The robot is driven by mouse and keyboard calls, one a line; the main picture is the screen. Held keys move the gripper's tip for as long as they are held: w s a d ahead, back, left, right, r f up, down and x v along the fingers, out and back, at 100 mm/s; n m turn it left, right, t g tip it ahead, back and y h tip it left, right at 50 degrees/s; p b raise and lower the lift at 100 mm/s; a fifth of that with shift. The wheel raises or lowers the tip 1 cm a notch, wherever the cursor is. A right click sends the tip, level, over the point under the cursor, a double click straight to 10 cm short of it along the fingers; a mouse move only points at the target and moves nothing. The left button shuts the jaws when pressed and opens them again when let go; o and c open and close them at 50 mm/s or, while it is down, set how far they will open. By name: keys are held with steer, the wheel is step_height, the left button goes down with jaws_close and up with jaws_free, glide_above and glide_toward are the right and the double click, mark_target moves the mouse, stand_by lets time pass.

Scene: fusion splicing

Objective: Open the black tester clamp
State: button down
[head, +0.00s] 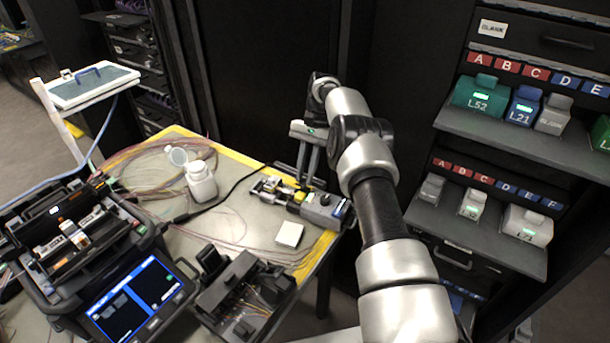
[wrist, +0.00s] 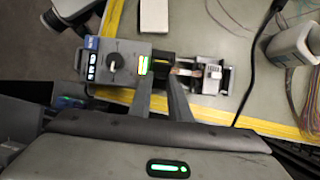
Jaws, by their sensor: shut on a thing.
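The tester is a grey box with a dark knob (wrist: 117,62), lying near the table's yellow-striped edge; it also shows in the head view (head: 325,210). Its black clamp (wrist: 163,66) sits at the box's right end in the wrist view, beside a metal fixture (wrist: 205,77). My gripper (wrist: 161,78) reaches down over it with a finger on either side, shut on the black clamp. In the head view my gripper (head: 304,182) comes down at the tester's middle. The fingertips partly hide the clamp, and I cannot tell how far its lid is raised.
A white pad (head: 289,234) lies in front of the tester. A white bottle (head: 201,182) with its lid up and loose fibres stand to the left. A splicer with a lit screen (head: 135,300) and a dark open case (head: 240,290) fill the near table. Shelves (head: 490,140) stand right.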

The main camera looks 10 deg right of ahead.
stand_by(0.6)
steer(key=c, duration=1.6)
jaws_free()
steer(key=shift+c, duration=0.2)
step_height(320, 180, up, 10)
steer(key=p, duration=0.1)
steer(key=shift+c, duration=0.2)
